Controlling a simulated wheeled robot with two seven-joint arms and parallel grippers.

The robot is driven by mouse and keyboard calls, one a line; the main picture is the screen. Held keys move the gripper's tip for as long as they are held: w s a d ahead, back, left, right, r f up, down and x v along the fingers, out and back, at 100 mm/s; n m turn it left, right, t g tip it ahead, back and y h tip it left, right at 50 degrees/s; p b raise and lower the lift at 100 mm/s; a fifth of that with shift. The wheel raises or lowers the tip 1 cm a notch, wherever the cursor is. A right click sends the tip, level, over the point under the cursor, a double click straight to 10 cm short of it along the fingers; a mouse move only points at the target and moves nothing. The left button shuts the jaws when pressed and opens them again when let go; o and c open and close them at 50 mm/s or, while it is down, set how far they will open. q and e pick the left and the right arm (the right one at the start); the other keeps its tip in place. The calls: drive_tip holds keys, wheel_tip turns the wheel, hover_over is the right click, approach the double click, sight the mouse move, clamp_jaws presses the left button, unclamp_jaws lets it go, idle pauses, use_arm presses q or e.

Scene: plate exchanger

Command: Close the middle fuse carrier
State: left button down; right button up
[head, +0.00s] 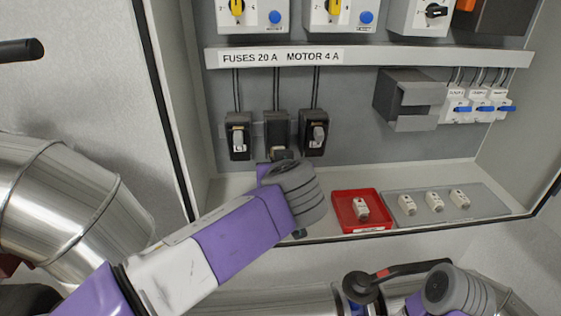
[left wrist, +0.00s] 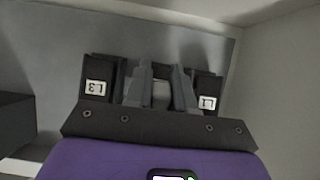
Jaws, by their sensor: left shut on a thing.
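Three black fuse carriers hang in a row under the "FUSES 20 A" label: left (head: 238,137), middle (head: 277,125) and right (head: 313,133). The outer two show grey handles on their fronts. The front of the middle one appears swung down and outward, its lower part largely hidden by my left gripper (head: 282,156). In the left wrist view the gripper (left wrist: 162,75) has its fingers on either side of a grey piece (left wrist: 161,96) of the middle carrier, shut on it. The L3 carrier (left wrist: 98,87) and L1 carrier (left wrist: 208,101) flank it closely.
A red tray (head: 341,199) with one white fuse and a grey mat (head: 415,214) with several fuses are on the cabinet floor. A grey box (head: 400,95) and blue-levered breakers (head: 482,107) are at right. The cabinet wall stands close left of the carriers.

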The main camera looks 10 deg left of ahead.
use_arm(q)
drive_tip(key=shift+r+g+p, duration=0.35)
drive_tip(key=shift+g+p, duration=0.35)
drive_tip(key=shift+p, duration=0.4)
drive_tip(key=c, duration=1)
unclamp_jaws()
drive_tip(key=shift+c, duration=0.2)
drive_tip(key=shift+r, duration=0.1)
drive_tip(key=v, duration=0.7)
drive_tip(key=shift+b, duration=0.35)
